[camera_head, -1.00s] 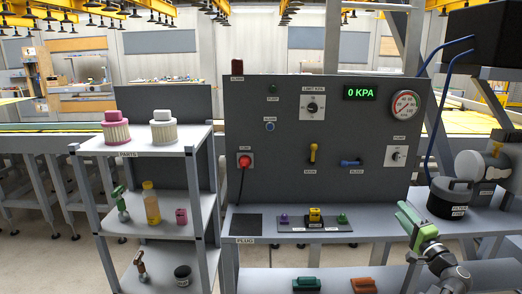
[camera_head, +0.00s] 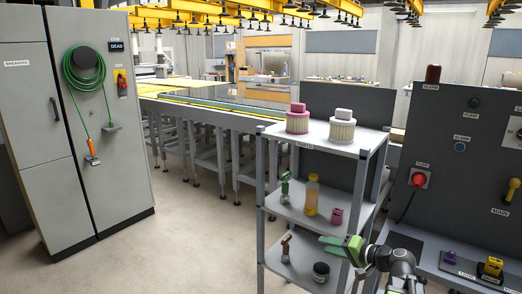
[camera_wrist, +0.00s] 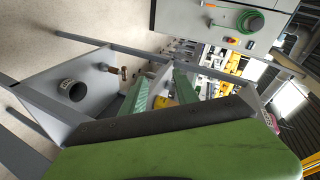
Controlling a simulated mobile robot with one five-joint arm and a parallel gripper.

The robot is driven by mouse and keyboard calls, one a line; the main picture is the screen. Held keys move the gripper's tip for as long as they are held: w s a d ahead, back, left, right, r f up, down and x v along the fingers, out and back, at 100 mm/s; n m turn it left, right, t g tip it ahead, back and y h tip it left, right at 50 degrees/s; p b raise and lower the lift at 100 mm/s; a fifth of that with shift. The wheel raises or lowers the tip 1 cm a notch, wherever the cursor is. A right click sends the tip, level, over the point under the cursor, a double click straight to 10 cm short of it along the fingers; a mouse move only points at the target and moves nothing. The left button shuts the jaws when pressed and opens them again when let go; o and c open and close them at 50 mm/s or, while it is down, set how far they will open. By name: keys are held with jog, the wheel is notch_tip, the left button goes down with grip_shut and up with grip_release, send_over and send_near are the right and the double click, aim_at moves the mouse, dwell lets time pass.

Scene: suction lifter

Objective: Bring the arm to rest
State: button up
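My gripper (camera_head: 332,243) is in the lower middle of the head view, in front of the shelf rack (camera_head: 309,216). Its green fingers point left, between the middle and bottom shelves in the picture. In the wrist view my gripper (camera_wrist: 160,80) shows two green fingers apart with nothing held between them. The rack and its goods show beyond the fingers. I cannot tell the exact distance from the fingers to the rack.
A breaker cabinet (camera_head: 30,130) with a coiled green cable (camera_head: 72,85) stands left. Open floor lies between. The control panel (camera_head: 460,120) is at right.

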jog(key=s+a+f+n+g, duration=0.2)
jog(key=a+f+g, duration=0.15)
jog(key=a, duration=0.55)
jog(key=s+a+f+n+g, duration=0.1)
jog(key=a+f+n+g, duration=0.25)
jog(key=a, duration=0.55)
jog(key=s+a+f+n+g+h, duration=0.2)
jog(key=s+a+f+h, duration=0.2)
jog(key=s+f, duration=0.25)
jog(key=s+d+f+m+g+h, duration=0.25)
jog(key=d+h, duration=0.25)
jog(key=d, duration=0.5)
notch_tip(320, 180, up, 16)
jog(key=p, duration=1.6)
jog(key=shift+s+a+r+n, duration=0.15)
jog(key=shift+s+n, duration=0.25)
